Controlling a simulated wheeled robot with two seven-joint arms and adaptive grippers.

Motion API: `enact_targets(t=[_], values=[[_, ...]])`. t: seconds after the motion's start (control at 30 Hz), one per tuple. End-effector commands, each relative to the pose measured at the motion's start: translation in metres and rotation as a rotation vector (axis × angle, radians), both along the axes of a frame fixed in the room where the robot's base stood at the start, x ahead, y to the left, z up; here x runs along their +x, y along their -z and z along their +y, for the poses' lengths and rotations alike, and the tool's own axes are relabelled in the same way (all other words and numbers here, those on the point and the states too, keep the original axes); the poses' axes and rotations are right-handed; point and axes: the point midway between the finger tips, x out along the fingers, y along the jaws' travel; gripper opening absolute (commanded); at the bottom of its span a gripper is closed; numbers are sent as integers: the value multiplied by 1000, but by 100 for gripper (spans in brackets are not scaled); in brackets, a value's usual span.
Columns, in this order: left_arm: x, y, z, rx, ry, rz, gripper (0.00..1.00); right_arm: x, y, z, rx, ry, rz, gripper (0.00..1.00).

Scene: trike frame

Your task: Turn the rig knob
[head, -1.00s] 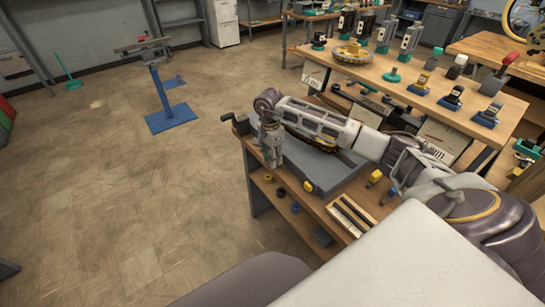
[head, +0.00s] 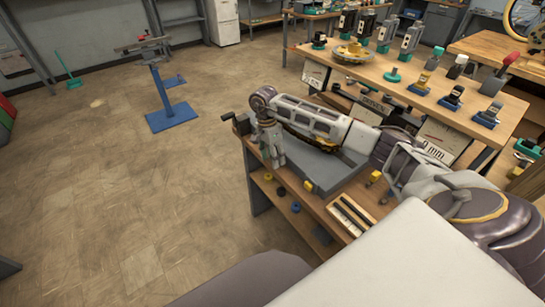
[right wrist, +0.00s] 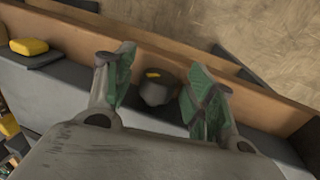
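The knob (right wrist: 156,88) is a dark grey round part with a yellow mark on it, on the edge of the rig bench in the right wrist view. My right gripper (right wrist: 157,72) is open, with one green-padded finger on each side of the knob and a visible gap to each. How far the fingertips reach along the knob is hard to tell. In the head view my right gripper (head: 272,158) points down at the left edge of the bench and hides the knob. My left gripper is not in view.
A yellow block (right wrist: 29,46) sits near the bench edge. A tool table (head: 400,75) stands behind. The floor to the left is mostly open, with a blue stand (head: 172,117).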

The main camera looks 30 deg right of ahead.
Motion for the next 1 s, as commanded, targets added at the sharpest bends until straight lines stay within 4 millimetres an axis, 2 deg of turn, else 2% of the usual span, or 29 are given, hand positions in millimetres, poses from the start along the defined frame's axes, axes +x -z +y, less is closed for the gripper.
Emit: enact_targets(t=[0.27, 0.47, 1.0], values=[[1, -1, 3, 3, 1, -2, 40, 0, -1, 0, 0, 0, -1, 55], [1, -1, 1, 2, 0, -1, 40, 3, -11, 0, 1, 0, -3, 55], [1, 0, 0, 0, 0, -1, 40, 17, -77, 1, 1, 0, -4, 55]])
